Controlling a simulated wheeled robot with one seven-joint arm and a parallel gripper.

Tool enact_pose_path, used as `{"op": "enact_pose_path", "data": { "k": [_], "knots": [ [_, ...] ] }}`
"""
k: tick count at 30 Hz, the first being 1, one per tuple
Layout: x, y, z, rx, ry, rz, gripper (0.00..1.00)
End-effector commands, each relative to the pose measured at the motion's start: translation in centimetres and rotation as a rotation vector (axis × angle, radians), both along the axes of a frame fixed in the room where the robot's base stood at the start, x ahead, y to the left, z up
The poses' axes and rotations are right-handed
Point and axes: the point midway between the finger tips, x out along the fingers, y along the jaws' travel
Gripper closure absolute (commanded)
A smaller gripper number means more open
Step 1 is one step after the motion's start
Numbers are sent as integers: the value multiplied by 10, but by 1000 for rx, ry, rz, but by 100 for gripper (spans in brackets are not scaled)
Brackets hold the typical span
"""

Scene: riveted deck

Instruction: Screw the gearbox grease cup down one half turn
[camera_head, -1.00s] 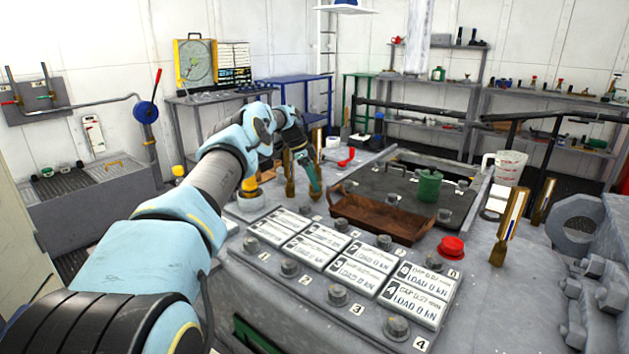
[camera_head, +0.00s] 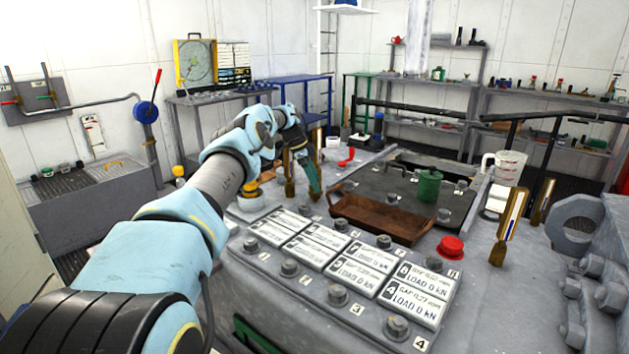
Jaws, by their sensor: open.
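A red cap (camera_head: 451,247) stands on the deck right of the plates. My gripper (camera_head: 309,180) hangs at the far end of my arm, right of the yellow part and apart from it, among upright brass pieces. It is open. It is small here, and whether anything lies between its fingers cannot be made out.
Brass uprights (camera_head: 289,175) stand close to my gripper. A rusty brown tray (camera_head: 385,219) and a green can (camera_head: 429,186) stand to its right. Label plates (camera_head: 362,275) and bolts fill the near deck. More brass uprights (camera_head: 505,230) stand at the right.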

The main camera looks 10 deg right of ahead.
Motion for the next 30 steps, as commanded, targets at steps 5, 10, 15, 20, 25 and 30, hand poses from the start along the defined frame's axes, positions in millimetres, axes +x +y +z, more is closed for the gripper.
{"op": "enact_pose_path", "data": {
  "k": [5, 10, 15, 20, 25, 30],
  "knots": [
    [0, 0, 1, 0, 0, 0, 16],
    [1, 0, 21, 0, -3, 0, 16],
    [0, 0, 59, 0, -3, 0, 16],
    [0, 0, 89, 0, 0, 0, 16],
    [0, 0, 99, 0, 1, 0, 16],
    [0, 0, 100, 0, 1, 0, 16]
  ]
}}
